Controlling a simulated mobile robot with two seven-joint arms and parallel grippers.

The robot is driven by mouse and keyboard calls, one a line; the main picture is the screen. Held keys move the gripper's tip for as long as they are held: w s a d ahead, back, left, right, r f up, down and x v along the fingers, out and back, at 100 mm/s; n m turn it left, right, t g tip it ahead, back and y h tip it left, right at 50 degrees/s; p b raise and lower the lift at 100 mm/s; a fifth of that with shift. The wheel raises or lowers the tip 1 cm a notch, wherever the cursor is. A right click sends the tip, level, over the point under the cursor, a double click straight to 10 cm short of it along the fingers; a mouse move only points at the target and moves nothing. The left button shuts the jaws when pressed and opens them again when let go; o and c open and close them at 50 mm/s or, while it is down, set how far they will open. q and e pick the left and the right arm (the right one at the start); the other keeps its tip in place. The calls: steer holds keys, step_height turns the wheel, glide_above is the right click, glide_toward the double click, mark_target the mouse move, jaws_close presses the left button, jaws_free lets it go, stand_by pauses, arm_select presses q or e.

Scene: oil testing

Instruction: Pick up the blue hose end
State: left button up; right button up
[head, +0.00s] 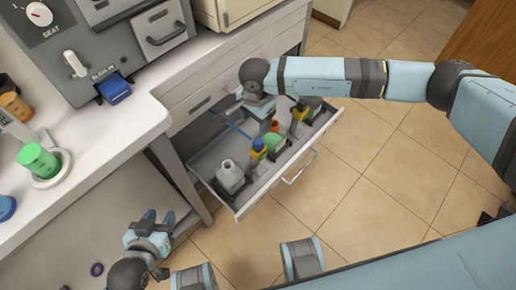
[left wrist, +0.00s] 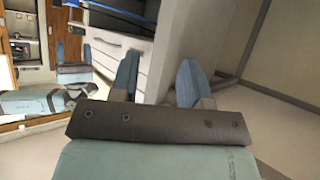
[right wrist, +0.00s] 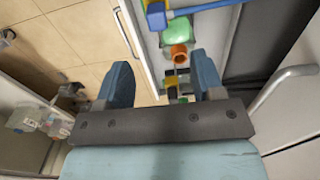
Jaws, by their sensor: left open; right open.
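The blue hose end (head: 258,145) is a small blue piece above a yellow part in the open drawer, with a thin blue rod running from it. In the right wrist view a blue piece with a rod (right wrist: 156,17) shows at the top, beyond the fingertips. My right gripper (right wrist: 163,70) is open and empty over the drawer; its fingers are hard to make out in the head view. My left gripper (head: 159,216) is open and empty, low in front of the cabinet; its spread fingers also show in the left wrist view (left wrist: 157,68).
The drawer (head: 239,212) also holds a white bottle (head: 229,173), a green item (head: 273,141), an orange item (head: 273,126) and yellow-and-grey parts (head: 299,113). A green cup (head: 38,159) stands on the counter (head: 105,135). The tiled floor right of the drawer is clear.

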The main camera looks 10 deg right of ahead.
mark_target(258, 141)
step_height(258, 141, down, 8)
steer(key=shift+f+b, duration=0.1)
steer(key=shift+b, duration=0.3)
steer(key=shift+s+d+f+b, duration=0.1)
steer(key=shift+d+f+b, duration=0.1)
steer(key=shift+f, duration=1.15)
steer(key=shift+d+f+b, duration=0.1)
steer(key=shift+f+b, duration=0.1)
steer(key=shift+f, duration=1.1)
steer(key=c, duration=1)
